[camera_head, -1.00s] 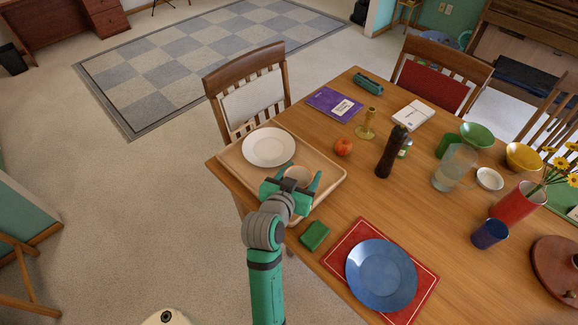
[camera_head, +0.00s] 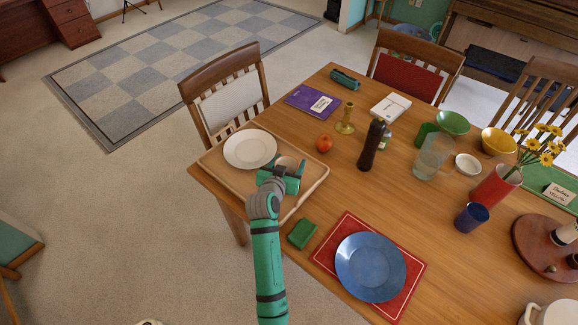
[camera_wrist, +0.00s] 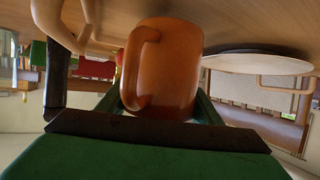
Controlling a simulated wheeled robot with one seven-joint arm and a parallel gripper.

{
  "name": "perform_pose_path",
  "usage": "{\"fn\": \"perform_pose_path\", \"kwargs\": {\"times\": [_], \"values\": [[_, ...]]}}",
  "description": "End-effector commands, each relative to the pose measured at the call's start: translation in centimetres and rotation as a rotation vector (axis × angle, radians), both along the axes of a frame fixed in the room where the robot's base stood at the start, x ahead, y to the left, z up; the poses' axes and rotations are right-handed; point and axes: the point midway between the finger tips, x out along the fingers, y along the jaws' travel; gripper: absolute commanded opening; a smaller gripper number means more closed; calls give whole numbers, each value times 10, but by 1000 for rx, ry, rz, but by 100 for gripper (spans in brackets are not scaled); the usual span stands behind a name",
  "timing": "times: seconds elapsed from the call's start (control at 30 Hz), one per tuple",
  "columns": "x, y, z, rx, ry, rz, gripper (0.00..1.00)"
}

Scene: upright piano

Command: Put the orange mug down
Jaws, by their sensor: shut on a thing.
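The orange mug (camera_wrist: 178,75) fills the middle of the wrist view, which is upside down; its handle faces the camera. My gripper (camera_wrist: 160,108) has a finger on each side of it and is shut on it. In the head view my gripper (camera_head: 283,174) is over the wooden tray (camera_head: 316,184), right of the white plate (camera_head: 250,149). There the mug (camera_head: 287,162) is mostly hidden by the gripper, with only its top showing. I cannot tell whether its base touches the tray.
A tomato-like red fruit (camera_head: 324,143) and a dark pepper mill (camera_head: 371,146) stand right of the tray. A green block (camera_head: 301,234) and a blue plate (camera_head: 370,267) on a red mat (camera_head: 333,239) are nearer.

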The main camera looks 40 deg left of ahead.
Motion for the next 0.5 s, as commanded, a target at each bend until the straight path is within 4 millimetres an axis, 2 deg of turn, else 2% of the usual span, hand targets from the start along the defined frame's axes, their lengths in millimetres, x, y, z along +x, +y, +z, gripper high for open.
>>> {"fn": "perform_pose_path", "kwargs": {"times": [0.13,0.5], "values": [[0,0,-17,-1,0,1,28],[0,0,-21,0,0,1,28]]}}
